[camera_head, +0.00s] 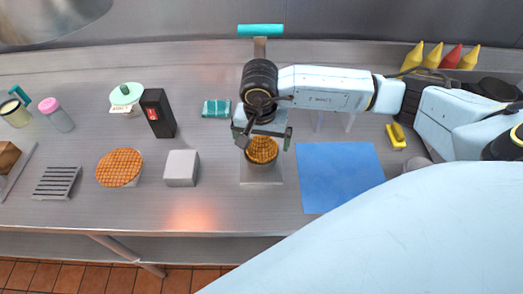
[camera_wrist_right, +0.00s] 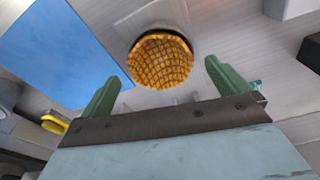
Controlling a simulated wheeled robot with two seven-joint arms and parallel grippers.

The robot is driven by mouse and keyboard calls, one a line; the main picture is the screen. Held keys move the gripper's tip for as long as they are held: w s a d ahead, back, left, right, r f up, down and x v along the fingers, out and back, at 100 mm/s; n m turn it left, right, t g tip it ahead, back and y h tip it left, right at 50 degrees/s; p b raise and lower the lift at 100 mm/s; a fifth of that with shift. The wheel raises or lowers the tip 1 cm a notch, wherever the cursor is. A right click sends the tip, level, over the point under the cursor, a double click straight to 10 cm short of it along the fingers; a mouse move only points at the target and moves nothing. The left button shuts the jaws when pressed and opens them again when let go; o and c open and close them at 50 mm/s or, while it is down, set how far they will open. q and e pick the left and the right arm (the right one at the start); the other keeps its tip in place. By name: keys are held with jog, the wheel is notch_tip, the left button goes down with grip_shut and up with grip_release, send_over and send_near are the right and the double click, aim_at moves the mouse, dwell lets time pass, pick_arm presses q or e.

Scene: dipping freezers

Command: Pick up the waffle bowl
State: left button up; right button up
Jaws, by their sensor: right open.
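The waffle bowl (camera_head: 262,152) is a golden brown, grid-patterned bowl on a grey metal plate (camera_head: 262,176) near the middle of the counter. My right gripper (camera_head: 264,143) is open just above and behind it in the head view, partly covering its top. In the right wrist view the bowl (camera_wrist_right: 161,60) shows between and beyond the two green fingertips (camera_wrist_right: 160,82), apart from both. My left gripper is in neither view.
A blue mat (camera_head: 340,177) lies right of the plate. A grey block (camera_head: 181,168), a flat round waffle (camera_head: 120,167) and a black box (camera_head: 158,113) stand to the left. The front counter edge is clear.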

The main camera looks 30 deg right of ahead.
jog(key=shift+d+f, duration=0.1)
jog(key=shift+f, duration=0.55)
jog(key=shift+w+f, duration=0.1)
jog(key=shift+f, duration=0.35)
jog(key=c, duration=0.8)
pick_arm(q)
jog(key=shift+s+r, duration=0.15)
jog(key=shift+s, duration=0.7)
pick_arm(e)
jog(key=shift+c, duration=0.2)
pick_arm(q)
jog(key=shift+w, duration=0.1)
pick_arm(e)
jog(key=shift+w+r, duration=0.1)
jog(key=shift+r, duration=0.45)
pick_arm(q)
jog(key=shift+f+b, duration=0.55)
pick_arm(e)
notch_tip(320, 180, up, 27)
